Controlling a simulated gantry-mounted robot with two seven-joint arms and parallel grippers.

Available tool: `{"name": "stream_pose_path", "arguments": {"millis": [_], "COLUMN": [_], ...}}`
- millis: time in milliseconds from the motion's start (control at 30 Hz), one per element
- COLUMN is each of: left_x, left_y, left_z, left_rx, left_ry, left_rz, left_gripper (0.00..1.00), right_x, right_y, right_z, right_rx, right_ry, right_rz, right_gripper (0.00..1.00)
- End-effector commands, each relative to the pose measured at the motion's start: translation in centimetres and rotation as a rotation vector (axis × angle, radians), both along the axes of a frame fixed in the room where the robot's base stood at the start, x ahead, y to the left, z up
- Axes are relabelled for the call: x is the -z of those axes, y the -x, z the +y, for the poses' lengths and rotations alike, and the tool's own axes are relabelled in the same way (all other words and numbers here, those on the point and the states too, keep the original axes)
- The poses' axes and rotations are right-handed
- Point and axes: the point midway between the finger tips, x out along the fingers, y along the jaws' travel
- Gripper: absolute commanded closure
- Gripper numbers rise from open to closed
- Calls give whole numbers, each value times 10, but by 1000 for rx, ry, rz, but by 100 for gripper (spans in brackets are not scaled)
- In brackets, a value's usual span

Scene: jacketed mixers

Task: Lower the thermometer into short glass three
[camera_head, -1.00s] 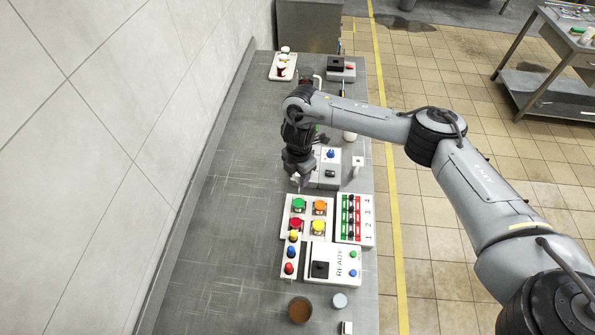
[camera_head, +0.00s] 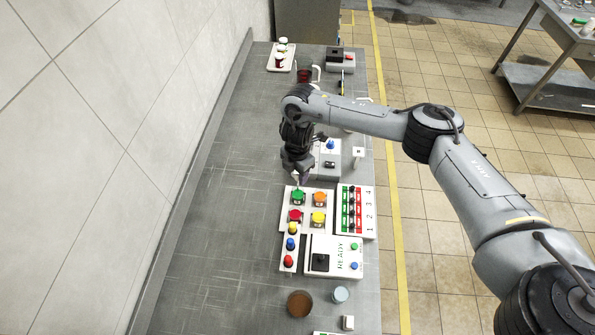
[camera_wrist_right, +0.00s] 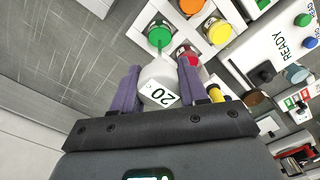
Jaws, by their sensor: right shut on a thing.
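My right gripper (camera_head: 302,178) hangs over the bench just behind the panel of coloured buttons. In the right wrist view its purple fingers (camera_wrist_right: 159,78) are shut on a white rounded body marked "20" (camera_wrist_right: 158,86), which looks like the thermometer. A thin green stem seems to point from it toward the green button. Near the front of the bench stand a short glass of brown liquid (camera_head: 299,304) and a glass of pale blue liquid (camera_head: 340,294). I cannot read which glass is number three. My left gripper is not in view.
The button panel (camera_head: 306,208), a red-and-green numbered panel (camera_head: 355,209) and a READY box (camera_head: 334,257) lie between my right gripper and the front glasses. The bench's left side is clear.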

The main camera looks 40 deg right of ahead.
Motion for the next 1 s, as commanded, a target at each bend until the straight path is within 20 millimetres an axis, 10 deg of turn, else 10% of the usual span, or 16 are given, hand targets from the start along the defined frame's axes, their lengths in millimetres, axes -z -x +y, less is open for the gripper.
{"name": "stream_pose_path", "arguments": {"millis": [1000], "left_x": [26], "left_y": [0], "left_z": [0], "left_rx": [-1], "left_ry": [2], "left_rz": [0], "left_gripper": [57], "right_x": [51], "right_y": [0], "right_z": [0], "right_rx": [0], "right_ry": [0], "right_rz": [1], "right_gripper": [86]}}
